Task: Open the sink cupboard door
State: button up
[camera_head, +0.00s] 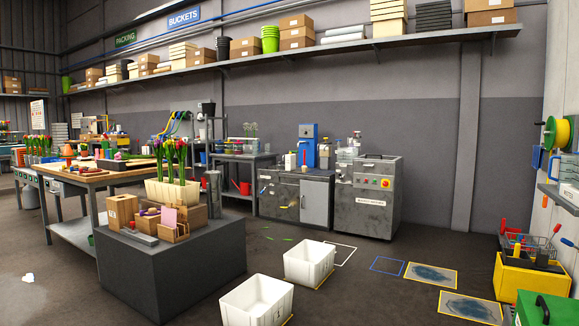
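A low grey cabinet (278,195) stands against the back wall, right of centre. It looks like the sink cupboard, but I cannot make out a basin on its top. Its front has a dark, scuffed left part with small yellow marks or fittings and a lighter grey door panel (315,204) on the right. The front looks closed. A blue machine (307,146) and small bottles stand on its top. My gripper and arm are not in view.
A steel machine (368,198) adjoins the cabinet on the right. White crates (309,263) and (256,302) stand on the floor in front. A dark grey block (175,265) carries boxes and tulips at left. Marked floor to the right is mostly clear. A yellow bin (528,280) stands far right.

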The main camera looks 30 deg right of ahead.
aim_at(314, 194)
jog(key=z, duration=0.3)
jog(key=i, duration=0.65)
jog(key=z, duration=1.3)
jog(key=i, duration=1.8)
jog(key=z, duration=0.75)
jog(key=i, duration=1.85)
jog(key=u, duration=0.3)
jog(key=i, duration=1.85)
jog(key=u, duration=1.25)
jog(key=i, duration=1.35)
jog(key=u, duration=0.75)
jog(key=k, duration=0.4)
jog(key=z, duration=0.25)
